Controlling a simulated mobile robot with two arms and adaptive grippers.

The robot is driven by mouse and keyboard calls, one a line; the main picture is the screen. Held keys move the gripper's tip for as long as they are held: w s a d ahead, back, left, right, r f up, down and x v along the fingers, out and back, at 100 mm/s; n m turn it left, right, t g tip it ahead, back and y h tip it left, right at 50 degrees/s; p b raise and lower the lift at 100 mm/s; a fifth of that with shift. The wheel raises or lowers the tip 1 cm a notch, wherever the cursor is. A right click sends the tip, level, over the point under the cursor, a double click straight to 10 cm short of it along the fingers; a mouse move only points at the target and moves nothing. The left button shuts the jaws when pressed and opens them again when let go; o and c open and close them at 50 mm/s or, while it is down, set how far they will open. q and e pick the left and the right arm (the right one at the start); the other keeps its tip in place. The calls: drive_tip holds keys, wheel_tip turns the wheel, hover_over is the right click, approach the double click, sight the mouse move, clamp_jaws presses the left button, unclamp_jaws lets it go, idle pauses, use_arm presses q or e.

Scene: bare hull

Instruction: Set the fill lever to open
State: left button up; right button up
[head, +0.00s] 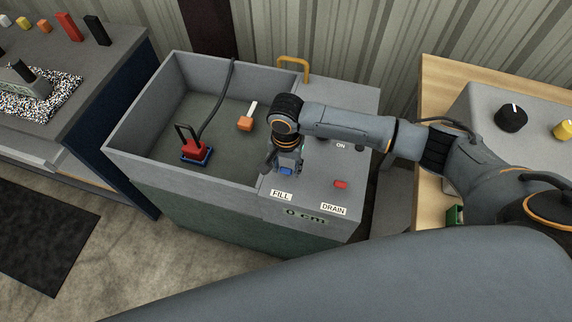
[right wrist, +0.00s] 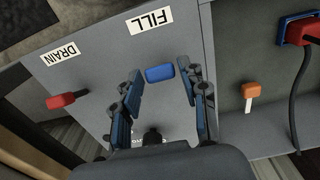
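The fill lever (head: 287,171) has a blue handle and sits on the grey panel (head: 315,187) beside the basin, behind the FILL label (head: 281,195). In the right wrist view the blue handle (right wrist: 160,73) lies ahead of and between my fingertips. My right gripper (head: 283,162) points down over the lever. In the right wrist view its two fingers (right wrist: 161,82) stand apart with nothing held. I cannot tell whether a finger touches the handle. The lever's base is partly hidden. My left gripper is not in view.
A red drain lever (head: 341,184) sits right of the fill lever, by the DRAIN label (head: 333,209). A display (head: 306,215) reads 0 cm. The basin (head: 125,128) holds a red device (head: 194,151) on a cable and an orange-and-white piece (head: 245,123).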

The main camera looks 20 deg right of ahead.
clamp_jaws()
